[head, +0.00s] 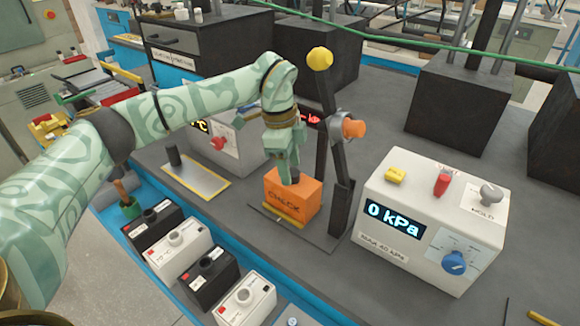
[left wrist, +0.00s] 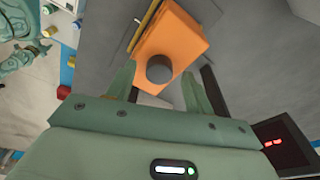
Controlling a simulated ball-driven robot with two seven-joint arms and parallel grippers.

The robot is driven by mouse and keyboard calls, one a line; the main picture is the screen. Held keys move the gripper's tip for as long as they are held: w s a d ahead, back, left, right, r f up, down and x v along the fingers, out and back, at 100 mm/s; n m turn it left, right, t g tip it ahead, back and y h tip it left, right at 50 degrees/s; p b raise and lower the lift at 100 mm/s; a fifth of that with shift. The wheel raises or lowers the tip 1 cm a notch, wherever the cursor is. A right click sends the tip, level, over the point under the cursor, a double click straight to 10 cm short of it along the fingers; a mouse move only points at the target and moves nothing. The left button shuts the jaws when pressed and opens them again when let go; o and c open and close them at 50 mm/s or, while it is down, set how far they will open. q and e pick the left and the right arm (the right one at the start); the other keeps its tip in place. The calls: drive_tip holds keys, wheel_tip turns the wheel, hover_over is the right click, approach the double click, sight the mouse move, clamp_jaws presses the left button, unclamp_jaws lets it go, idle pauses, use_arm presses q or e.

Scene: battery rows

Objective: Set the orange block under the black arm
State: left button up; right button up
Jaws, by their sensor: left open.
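The orange block (head: 300,193), lettered "CHECK", sits on a thin dark plate (head: 310,237) with a yellow strip along its near side. The black arm (head: 329,95), with a yellow ball on top and an orange knob at its side, rises just right of and behind the block. My left gripper (head: 288,172) is open and points down at the block's top. In the left wrist view the block (left wrist: 185,35) lies just beyond the open fingers (left wrist: 158,88), with a dark round stud (left wrist: 160,69) between them. Whether the fingers touch the stud cannot be told.
A white box (head: 425,215) reading "0 kPa" stands to the right. Another display box (head: 240,145) is partly hidden behind my left arm. Black and white button boxes (head: 178,248) line the blue near edge. Large black blocks (head: 458,95) stand behind. Grey bench is clear around the plate.

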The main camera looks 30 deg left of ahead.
use_arm(q)
wheel_tip(320, 180, up, 11)
drive_tip(key=a+p, duration=0.1)
drive_tip(key=p, duration=0.2)
drive_tip(key=shift+s+a, duration=0.25)
drive_tip(key=shift+a, duration=0.15)
drive_tip(key=shift+f, duration=0.1)
idle(1.7)
